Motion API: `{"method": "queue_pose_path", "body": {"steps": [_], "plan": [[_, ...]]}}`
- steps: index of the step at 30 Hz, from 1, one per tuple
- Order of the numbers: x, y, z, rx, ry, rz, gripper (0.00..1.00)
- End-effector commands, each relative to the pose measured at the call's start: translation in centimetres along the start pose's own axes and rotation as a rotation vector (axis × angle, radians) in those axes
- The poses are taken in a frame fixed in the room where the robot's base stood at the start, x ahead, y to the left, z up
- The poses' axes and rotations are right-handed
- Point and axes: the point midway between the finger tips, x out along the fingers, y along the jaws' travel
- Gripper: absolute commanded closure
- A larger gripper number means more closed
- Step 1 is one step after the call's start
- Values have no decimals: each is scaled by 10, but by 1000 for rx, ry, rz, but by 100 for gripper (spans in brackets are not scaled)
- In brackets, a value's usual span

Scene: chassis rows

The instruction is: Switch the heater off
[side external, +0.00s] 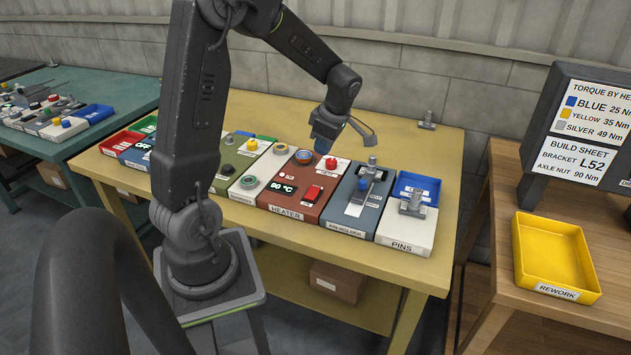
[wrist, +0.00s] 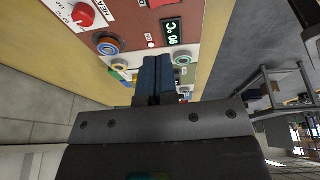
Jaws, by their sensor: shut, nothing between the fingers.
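The heater (side external: 297,206) is a red panel labelled HEATER on the yellow table. My gripper (side external: 323,146) is shut and empty, above the panel's back part near the knobs, apart from the switch. In the wrist view its blue fingers (wrist: 152,80) are together.
A blue-grey panel (side external: 345,220) with levers and a white PINS box (side external: 405,230) stand right of the heater. White and green panels (side external: 240,150) with knobs stand left. A yellow REWORK tray (side external: 555,255) is on the right bench. The table behind the panels has free room.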

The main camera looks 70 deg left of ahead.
Motion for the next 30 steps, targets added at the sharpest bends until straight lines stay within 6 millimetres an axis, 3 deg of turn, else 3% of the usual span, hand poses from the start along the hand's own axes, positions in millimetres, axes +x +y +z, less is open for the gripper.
{"method": "queue_pose_path", "body": {"steps": [15,21,30], "plan": [[101,0,4,2,0,-5,100],[120,3,10,1,0,-2,100],[124,4,12,1,-1,0,100]]}}
